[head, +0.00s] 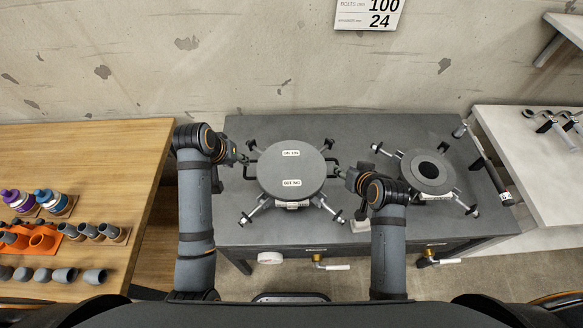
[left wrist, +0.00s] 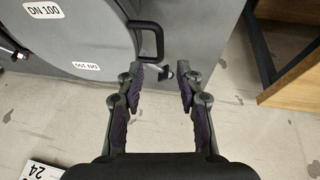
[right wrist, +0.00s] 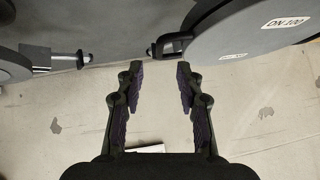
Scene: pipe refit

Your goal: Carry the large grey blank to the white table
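The large grey blank (head: 290,165), a round disc labelled DN 100, lies on the left flange of the grey bench (head: 350,135). It has a black handle on each side. My left gripper (head: 243,158) is open and empty; in the left wrist view the left handle (left wrist: 153,40) is just beyond its fingertips (left wrist: 160,73). My right gripper (head: 343,172) is open and empty; in the right wrist view the right handle (right wrist: 172,47) is just beyond its fingertips (right wrist: 160,68). The white table (head: 523,153) stands at the right.
Swing bolts are spread outward around the blank. A smaller grey disc with a dark centre (head: 428,170) is on the bench's right. Wrenches (head: 550,120) lie on the white table's back. A wooden table (head: 120,165) at left holds pipe pieces and an orange block. Valves hang below the bench's front edge.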

